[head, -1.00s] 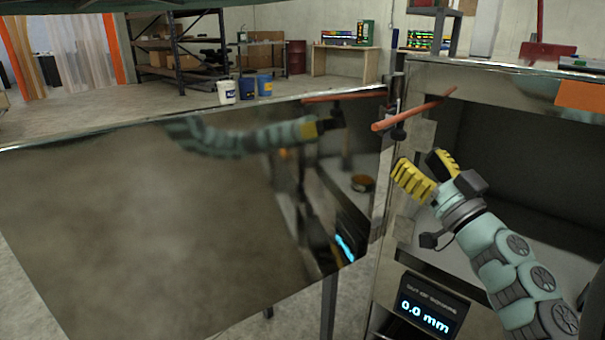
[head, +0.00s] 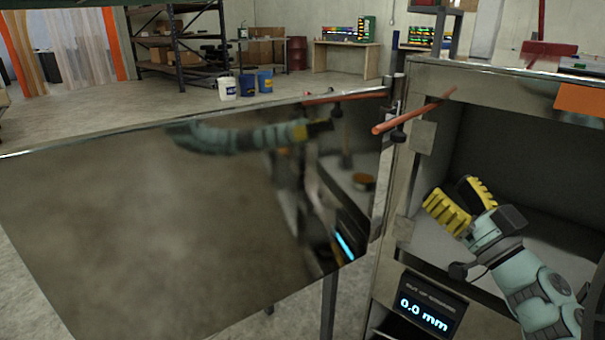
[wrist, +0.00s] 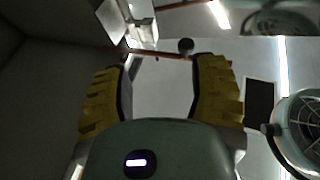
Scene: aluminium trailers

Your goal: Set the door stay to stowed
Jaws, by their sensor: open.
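The door stay is an orange-red rod (head: 415,111) with a dark knob, at the top of the trailer opening near the hinge edge. Its near end points left toward the open door (head: 150,220), a large mirror-like metal panel. In the wrist view the rod (wrist: 172,57) crosses beyond my fingertips, with a round dark knob above it. My gripper (head: 453,194) has yellow fingers spread apart and nothing between them. It is below and right of the rod, clear of it, in front of the compartment.
A display (head: 427,304) below the opening reads 0.0 mm. The open compartment (head: 530,160) lies behind my gripper. An orange patch (head: 580,100) is at upper right. Buckets (head: 247,85), a shelf rack (head: 180,50) and a workbench (head: 346,58) stand far back.

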